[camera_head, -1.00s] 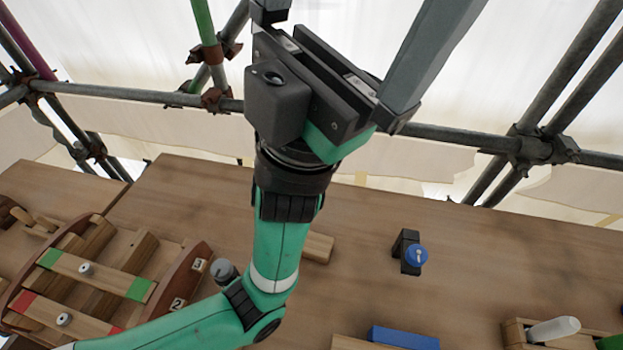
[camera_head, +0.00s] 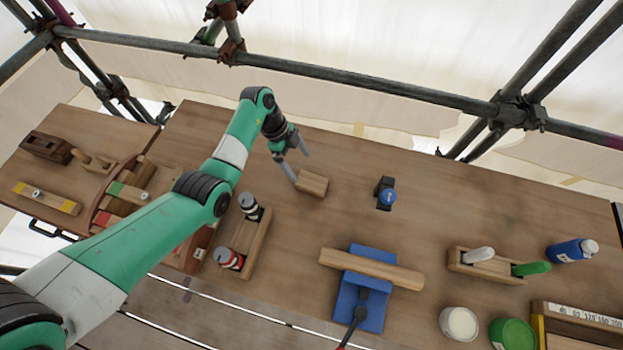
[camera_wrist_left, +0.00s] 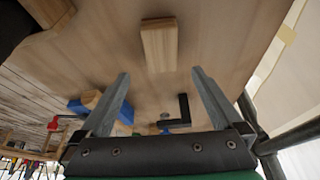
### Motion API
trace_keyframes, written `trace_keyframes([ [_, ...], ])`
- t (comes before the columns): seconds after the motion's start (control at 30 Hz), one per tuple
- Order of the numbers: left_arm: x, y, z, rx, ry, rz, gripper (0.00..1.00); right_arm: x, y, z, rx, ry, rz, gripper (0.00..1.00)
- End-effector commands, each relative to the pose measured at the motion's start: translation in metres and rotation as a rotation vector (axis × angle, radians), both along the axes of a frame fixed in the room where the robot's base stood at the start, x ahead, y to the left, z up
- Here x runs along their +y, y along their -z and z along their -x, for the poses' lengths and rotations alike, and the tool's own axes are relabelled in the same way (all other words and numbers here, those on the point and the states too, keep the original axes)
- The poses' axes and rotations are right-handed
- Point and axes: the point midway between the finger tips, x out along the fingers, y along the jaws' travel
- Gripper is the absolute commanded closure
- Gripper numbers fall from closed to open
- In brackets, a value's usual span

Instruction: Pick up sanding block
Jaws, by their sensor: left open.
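A small wooden block (camera_head: 312,184), which looks like the sanding block, lies flat on the workbench near its far edge. It also shows in the left wrist view (camera_wrist_left: 158,45), at the top middle. My left gripper (camera_head: 300,167) is open and empty, with its fingers angled down just beside the block on its far-left side. In the left wrist view the two fingers (camera_wrist_left: 160,72) are spread apart, and the block lies beyond the tips, roughly in line with the gap. My right gripper is in neither view.
A black bracket with a blue knob (camera_head: 386,194) stands right of the block. A blue vise (camera_head: 347,303) holds a wooden bar nearer. A wooden rack with bottles (camera_head: 257,243) stands beside my left arm. Scaffold pipes (camera_head: 330,76) run behind the bench.

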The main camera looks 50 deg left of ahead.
Motion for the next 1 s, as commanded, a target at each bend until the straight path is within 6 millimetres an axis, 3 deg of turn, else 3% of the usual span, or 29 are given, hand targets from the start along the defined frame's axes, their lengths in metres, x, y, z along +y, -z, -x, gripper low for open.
trace_keyframes([
  [0.3,-0.02,0.055,-0.009,-0.001,0.004,0.001,0.0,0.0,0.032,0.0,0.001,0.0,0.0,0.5],
  [0.53,-0.023,0.062,-0.011,-0.003,0.003,0.0,0.0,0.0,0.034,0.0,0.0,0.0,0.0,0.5],
  [0.8,-0.034,0.105,-0.019,-0.001,0.005,0.0,0.0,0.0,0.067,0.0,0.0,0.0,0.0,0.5],
  [1.0,-0.037,0.107,-0.021,-0.004,0.004,-0.001,0.0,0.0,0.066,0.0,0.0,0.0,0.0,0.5],
])
